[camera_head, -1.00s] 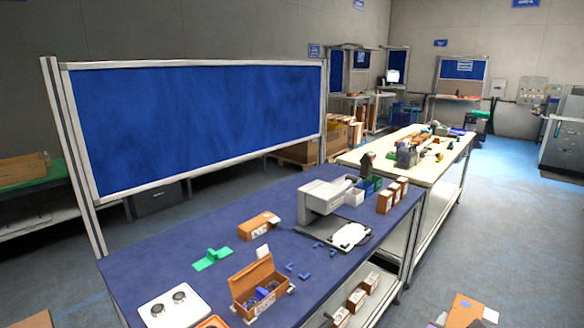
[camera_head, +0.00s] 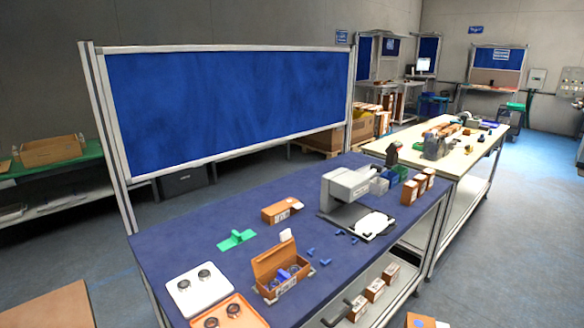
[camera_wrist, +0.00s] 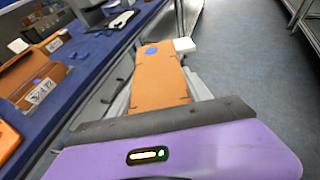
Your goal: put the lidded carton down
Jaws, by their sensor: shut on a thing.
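The lidded carton (camera_wrist: 160,72) is orange-brown, with a blue round spot on top and a white piece at its far end. In the wrist view my gripper (camera_wrist: 160,88) is shut on it, with a grey finger along each side. The carton is held beyond the front edge of the blue bench, with floor behind it. In the head view only a bit of the carton (camera_head: 422,321) shows at the bottom edge; my gripper is out of that frame. The carton's underside is hidden.
The blue bench top (camera_head: 205,232) holds an open box (camera_head: 268,264), a closed brown carton (camera_head: 277,211), a grey machine (camera_head: 345,190), a green piece (camera_head: 236,239), a white plate (camera_head: 200,290) and an orange tray (camera_head: 245,312). Small cartons stand on the lower shelf (camera_head: 405,262).

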